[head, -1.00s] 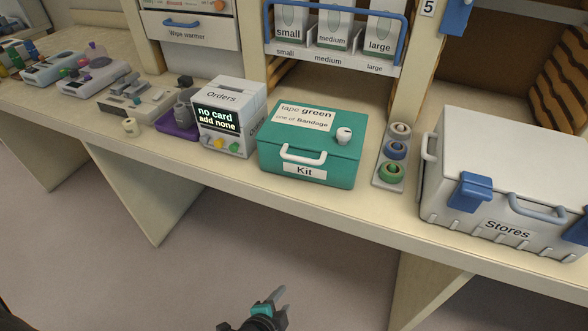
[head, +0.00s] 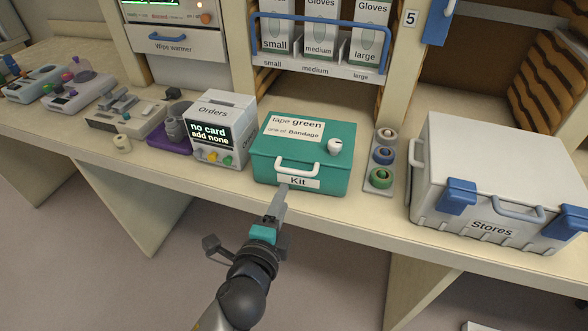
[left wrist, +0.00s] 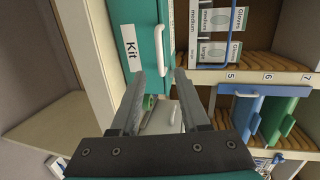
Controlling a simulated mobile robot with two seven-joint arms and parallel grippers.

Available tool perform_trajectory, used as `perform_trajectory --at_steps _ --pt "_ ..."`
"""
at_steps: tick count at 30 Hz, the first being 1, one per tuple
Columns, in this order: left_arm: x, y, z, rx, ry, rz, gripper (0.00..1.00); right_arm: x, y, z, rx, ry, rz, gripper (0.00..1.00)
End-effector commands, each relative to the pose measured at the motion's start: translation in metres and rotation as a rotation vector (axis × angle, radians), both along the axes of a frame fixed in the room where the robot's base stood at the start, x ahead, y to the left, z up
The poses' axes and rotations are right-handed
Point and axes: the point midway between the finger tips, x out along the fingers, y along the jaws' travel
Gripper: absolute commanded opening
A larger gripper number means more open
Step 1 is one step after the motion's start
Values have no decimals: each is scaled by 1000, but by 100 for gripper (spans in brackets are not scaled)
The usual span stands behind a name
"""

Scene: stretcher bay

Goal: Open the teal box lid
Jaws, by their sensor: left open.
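The teal box (head: 262,166) labelled Kit stands on the counter. Its lid (head: 338,132) is shut, with a note, a white knob and a white handle (head: 297,168) at the front edge. My left gripper (head: 279,200) is in front of the box, just below the handle, its fingers pointing at it. In the left wrist view the gripper (left wrist: 158,76) is open and empty. The handle (left wrist: 160,50) shows ahead, roughly in line with the gap; I cannot tell whether a finger touches the box. My right gripper is not in view.
An Orders box (head: 221,115) stands close left of the teal box. A rack of tape rolls (head: 381,179) is close to its right, then a large grey Stores box (head: 493,160). Glove boxes (head: 319,38) are on a shelf behind. The space before the counter is clear.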

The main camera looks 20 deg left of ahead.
Motion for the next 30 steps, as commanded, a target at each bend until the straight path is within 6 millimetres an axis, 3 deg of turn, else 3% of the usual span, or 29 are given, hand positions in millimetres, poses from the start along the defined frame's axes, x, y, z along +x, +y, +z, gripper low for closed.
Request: perform_trajectory --at_steps 18,30 --pt "94 5 -20 -1 0 0 45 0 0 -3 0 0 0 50" --pt "114 6 -25 -2 1 0 45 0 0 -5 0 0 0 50"
